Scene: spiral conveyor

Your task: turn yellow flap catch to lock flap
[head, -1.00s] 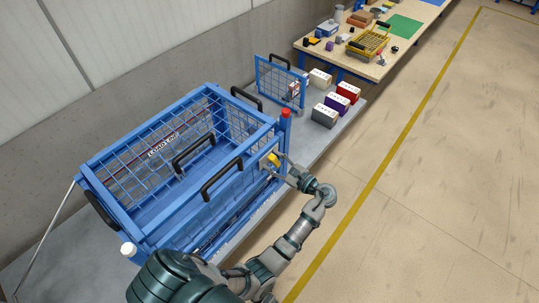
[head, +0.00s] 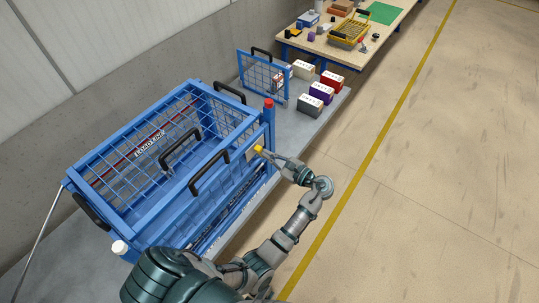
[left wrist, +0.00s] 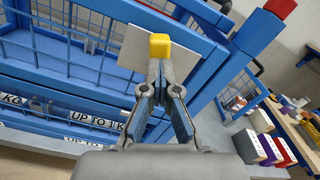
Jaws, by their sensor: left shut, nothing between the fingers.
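The yellow flap catch (head: 258,149) is a small block on a pale plate at the upper front corner of the blue mesh crate (head: 150,222). In the left wrist view the catch (left wrist: 159,45) stands just beyond my fingertips, in front of the plate (left wrist: 150,52). My left gripper (head: 268,153) is shut and empty, its tips together right at the catch. In the left wrist view the closed tips (left wrist: 160,66) seem to touch the lower edge of the catch, though contact is not certain. The crate's front flap has a black handle (head: 210,172). My right gripper is out of view.
A red-topped corner post (head: 268,104) rises close beyond the catch. Several small boxes, one purple (head: 321,92), and a blue mesh panel (head: 262,72) stand on the grey surface behind. A workbench (head: 350,55) is farther back. Floor to the right is clear.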

